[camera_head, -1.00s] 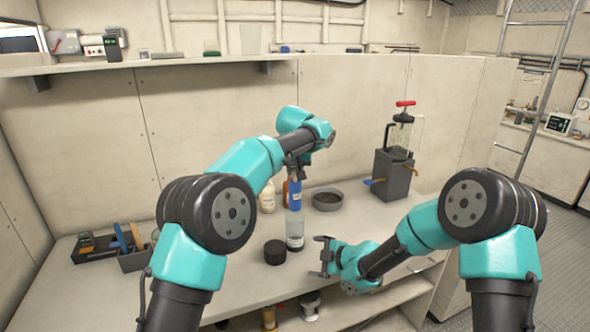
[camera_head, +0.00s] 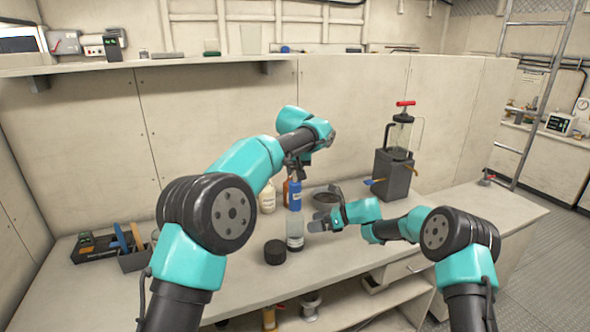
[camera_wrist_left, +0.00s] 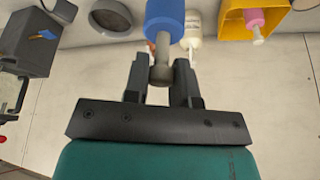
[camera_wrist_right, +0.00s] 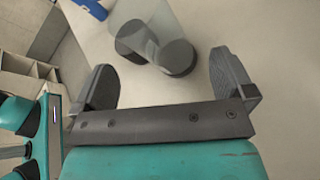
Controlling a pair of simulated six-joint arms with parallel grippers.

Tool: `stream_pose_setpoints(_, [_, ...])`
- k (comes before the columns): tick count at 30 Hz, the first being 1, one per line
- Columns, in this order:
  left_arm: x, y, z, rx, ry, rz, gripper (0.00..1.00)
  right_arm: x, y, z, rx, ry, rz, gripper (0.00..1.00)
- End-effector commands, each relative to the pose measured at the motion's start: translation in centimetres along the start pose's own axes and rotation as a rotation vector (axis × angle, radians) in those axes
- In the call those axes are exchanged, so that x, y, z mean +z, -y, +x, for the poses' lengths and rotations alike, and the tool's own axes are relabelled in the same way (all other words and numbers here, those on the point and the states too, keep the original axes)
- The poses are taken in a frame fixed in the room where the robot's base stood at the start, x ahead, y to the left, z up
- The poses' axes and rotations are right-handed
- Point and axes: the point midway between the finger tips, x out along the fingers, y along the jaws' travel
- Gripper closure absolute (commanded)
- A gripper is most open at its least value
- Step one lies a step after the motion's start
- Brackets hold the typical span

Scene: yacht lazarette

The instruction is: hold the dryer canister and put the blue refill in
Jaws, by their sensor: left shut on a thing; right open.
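The blue refill (camera_head: 295,193) hangs upright above the clear canister (camera_head: 295,232), apart from it. My left gripper (camera_head: 294,163) is shut on the refill's grey neck; the left wrist view shows the neck between the fingers and the blue body (camera_wrist_left: 165,18) beyond. The canister stands on the bench, dark at its lower part. My right gripper (camera_head: 316,224) is open close to the canister's right side. In the right wrist view, the clear canister wall (camera_wrist_right: 155,18) lies beyond the spread fingers. A black round cap (camera_head: 275,252) lies left of the canister.
A white bottle (camera_head: 267,198) and a grey bowl (camera_head: 327,201) stand behind. A pump unit (camera_head: 393,173) stands at the back right. A grey tool bin (camera_head: 135,260) is at the left. The bench's right end is clear. The left wrist view shows a yellow bin (camera_wrist_left: 233,28).

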Motion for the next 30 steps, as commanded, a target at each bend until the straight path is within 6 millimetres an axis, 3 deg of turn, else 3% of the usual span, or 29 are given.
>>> stream_pose_setpoints(3, [0.0, 0.0, 0.0, 0.0, -0.001, 0.0, 1.0, -1.2, 0.9, -0.6, 0.032, -0.07, -0.189, 0.0])
stream_pose_setpoints(9, [0.0, 0.0, 0.0, 0.0, -0.001, 0.0, 1.0, -2.6, 1.5, -1.2, 0.074, -0.143, -0.368, 0.0])
stream_pose_setpoints(23, [0.0, 0.0, 0.0, 0.0, -0.001, 0.0, 1.0, -2.8, 1.5, -1.1, 0.081, -0.152, -0.389, 0.0])
stream_pose_setpoints(30, [0.0, 0.0, 0.0, 0.0, -0.001, 0.0, 1.0, -3.0, 1.4, 0.2, 0.081, -0.153, -0.388, 0.0])
